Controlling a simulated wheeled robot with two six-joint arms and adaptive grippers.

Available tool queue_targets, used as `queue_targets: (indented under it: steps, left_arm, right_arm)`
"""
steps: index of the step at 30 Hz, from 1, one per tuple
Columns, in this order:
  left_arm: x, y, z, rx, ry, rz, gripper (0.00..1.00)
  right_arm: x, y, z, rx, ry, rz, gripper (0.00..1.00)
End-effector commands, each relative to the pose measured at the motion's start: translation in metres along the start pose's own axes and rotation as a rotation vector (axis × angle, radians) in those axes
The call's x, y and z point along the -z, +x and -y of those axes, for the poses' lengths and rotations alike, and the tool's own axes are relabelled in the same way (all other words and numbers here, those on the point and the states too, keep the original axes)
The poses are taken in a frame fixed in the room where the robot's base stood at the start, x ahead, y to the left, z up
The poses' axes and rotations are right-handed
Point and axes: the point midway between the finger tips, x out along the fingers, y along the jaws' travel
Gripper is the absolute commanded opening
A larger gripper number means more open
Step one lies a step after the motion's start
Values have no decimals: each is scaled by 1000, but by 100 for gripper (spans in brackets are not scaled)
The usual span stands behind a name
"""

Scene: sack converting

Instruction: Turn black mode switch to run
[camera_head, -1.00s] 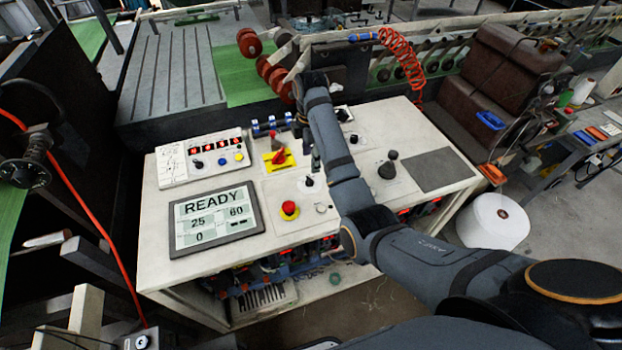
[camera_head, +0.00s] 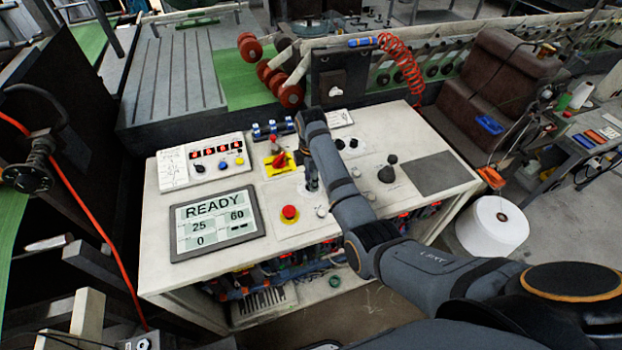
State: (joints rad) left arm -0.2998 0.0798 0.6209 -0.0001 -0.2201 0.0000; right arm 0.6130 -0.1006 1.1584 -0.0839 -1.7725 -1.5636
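The control desk (camera_head: 285,215) is a white panel with several knobs and buttons. My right arm comes in from the lower right, and my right gripper (camera_head: 311,184) points down at the middle of the panel. It is over the spot of a small black knob on a pale plate (camera_head: 305,194), which looks like the mode switch. The fingers now largely hide that knob, so its setting and any contact cannot be made out. The finger gap is too small to tell. The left gripper is not in view.
A red switch on a yellow plate (camera_head: 276,162) and a red button (camera_head: 289,213) are close by. A READY display (camera_head: 214,222) lies at the front left. A black joystick (camera_head: 387,169) and smaller black knobs (camera_head: 340,144) stand to the right.

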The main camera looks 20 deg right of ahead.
Motion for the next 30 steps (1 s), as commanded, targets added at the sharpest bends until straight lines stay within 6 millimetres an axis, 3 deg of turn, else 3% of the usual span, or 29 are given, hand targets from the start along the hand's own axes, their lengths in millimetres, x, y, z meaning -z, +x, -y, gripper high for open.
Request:
queue_targets:
  steps: [1, 5, 16, 30]
  left_arm:
    - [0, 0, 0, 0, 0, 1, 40]
    - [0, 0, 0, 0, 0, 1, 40]
    - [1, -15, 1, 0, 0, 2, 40]
    - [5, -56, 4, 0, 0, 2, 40]
  right_arm:
    - [0, 0, 0, 1, 0, 0, 18]
    - [0, 0, 0, 0, 0, 0, 3]
    - [0, -4, 1, 1, 83, 0, 2]
    - [0, -5, 2, 0, 462, 0, 2]
